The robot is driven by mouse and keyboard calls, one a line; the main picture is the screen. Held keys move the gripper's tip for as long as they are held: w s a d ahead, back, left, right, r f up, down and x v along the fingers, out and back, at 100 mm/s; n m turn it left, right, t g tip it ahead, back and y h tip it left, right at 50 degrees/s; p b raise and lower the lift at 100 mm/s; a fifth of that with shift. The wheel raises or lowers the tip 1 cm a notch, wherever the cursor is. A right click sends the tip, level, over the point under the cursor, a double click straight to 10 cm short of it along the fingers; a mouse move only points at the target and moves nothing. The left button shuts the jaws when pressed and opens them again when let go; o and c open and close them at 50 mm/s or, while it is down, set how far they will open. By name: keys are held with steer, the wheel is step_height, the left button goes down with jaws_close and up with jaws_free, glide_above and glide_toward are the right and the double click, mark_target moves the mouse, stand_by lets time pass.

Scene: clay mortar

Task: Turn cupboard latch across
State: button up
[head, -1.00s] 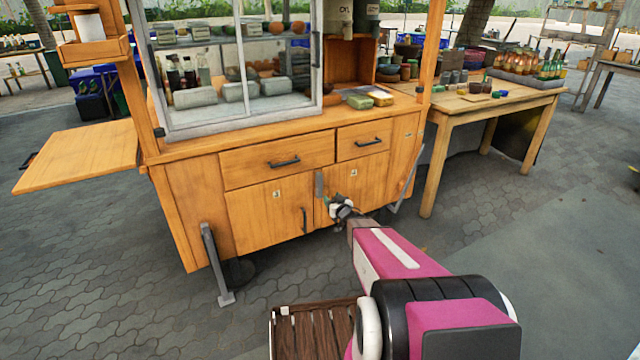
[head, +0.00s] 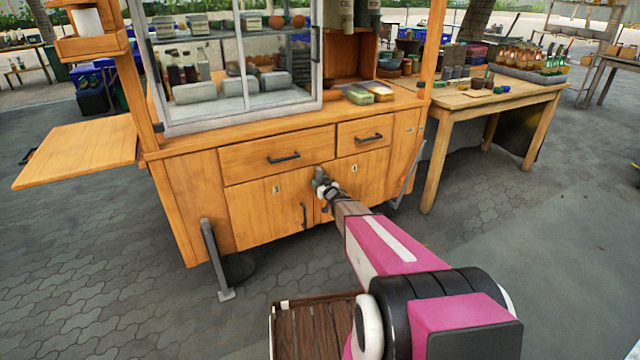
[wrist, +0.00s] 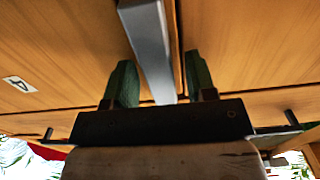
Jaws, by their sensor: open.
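The cupboard latch (wrist: 150,45) is a flat grey bar. In the wrist view it runs lengthwise beside the gap between the two wooden doors, between my two green fingers. In the head view only its upper part (head: 319,173) shows; my gripper hides the rest. My gripper (wrist: 160,80) is open, with one finger on each side of the bar; contact cannot be made out. The gripper also shows in the head view (head: 325,184), at the top of the doors. The left door (head: 260,212) and right door (head: 367,175) look shut.
Two drawers with dark handles (head: 283,158) (head: 369,138) sit above the doors. The left door has a dark handle (head: 304,215). A wooden table (head: 455,112) with jars and bottles stands to the right. The paved ground before the cupboard's left part is free.

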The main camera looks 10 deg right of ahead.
steer(key=shift+w, duration=0.15)
steer(key=c, duration=0.9)
steer(key=shift+m, duration=0.3)
steer(key=m, duration=0.3)
steer(key=shift+m, duration=0.3)
steer(key=m, duration=1.3)
steer(key=shift+f+m, duration=0.1)
steer(key=shift+m, duration=0.2)
